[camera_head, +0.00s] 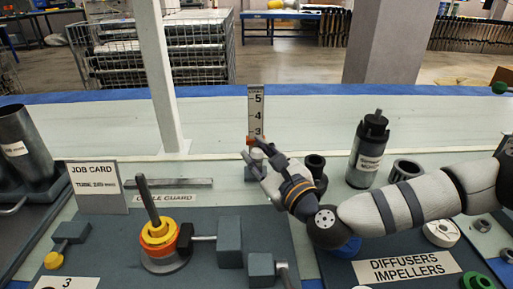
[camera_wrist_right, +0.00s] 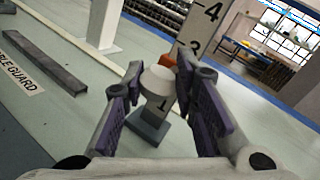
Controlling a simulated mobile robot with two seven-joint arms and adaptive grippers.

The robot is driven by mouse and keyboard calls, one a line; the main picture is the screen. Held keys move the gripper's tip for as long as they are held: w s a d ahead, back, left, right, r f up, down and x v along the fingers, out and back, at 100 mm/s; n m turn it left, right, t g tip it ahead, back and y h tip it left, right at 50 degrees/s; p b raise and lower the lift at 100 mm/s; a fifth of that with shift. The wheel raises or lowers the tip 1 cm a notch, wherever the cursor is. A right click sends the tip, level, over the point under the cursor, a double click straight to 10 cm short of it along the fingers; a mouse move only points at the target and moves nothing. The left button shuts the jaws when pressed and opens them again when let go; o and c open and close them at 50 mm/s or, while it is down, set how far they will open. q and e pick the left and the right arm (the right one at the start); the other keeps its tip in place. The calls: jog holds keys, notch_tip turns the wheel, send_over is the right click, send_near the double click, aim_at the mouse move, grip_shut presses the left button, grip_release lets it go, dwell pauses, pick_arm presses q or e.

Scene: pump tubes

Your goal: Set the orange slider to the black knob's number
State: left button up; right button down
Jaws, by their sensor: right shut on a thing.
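An upright white scale (camera_head: 256,105) shows 5, 4 and 3 in the head view; in the wrist view it shows 4, part of a 3, and a 1 low down. The orange slider (camera_head: 252,140) sits on it just below the 3; a bit of its orange (camera_wrist_right: 167,60) shows in the wrist view. My right gripper (camera_head: 256,155) is shut on the slider's pale round grip (camera_wrist_right: 158,80), between both fingers. A black knob (camera_head: 185,237) seems to be on the rod beside the yellow and orange collar; I cannot read a number on it. My left gripper is not in view.
A job card (camera_head: 96,187) stands at left, by dark tubes (camera_head: 25,150). A post with a yellow and orange collar (camera_head: 158,235) stands in front. A dark canister (camera_head: 368,150) and a black ring part (camera_head: 408,172) stand behind my right arm. A plate reads 3 (camera_head: 67,284).

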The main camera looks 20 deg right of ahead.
jog(key=f, duration=0.1)
jog(key=f+b, duration=0.1)
jog(key=f, duration=0.1)
jog(key=shift+a, duration=0.2)
jog(key=shift+r, duration=0.3)
jog(key=c, duration=1.3)
grip_release()
jog(key=shift+c, duration=0.2)
jog(key=s, duration=0.4)
jog(key=s+d, duration=0.1)
jog(key=s, duration=0.3)
jog(key=s+d, duration=0.1)
jog(key=s, duration=0.2)
jog(key=shift+s+d, duration=0.15)
jog(key=shift+s, duration=0.25)
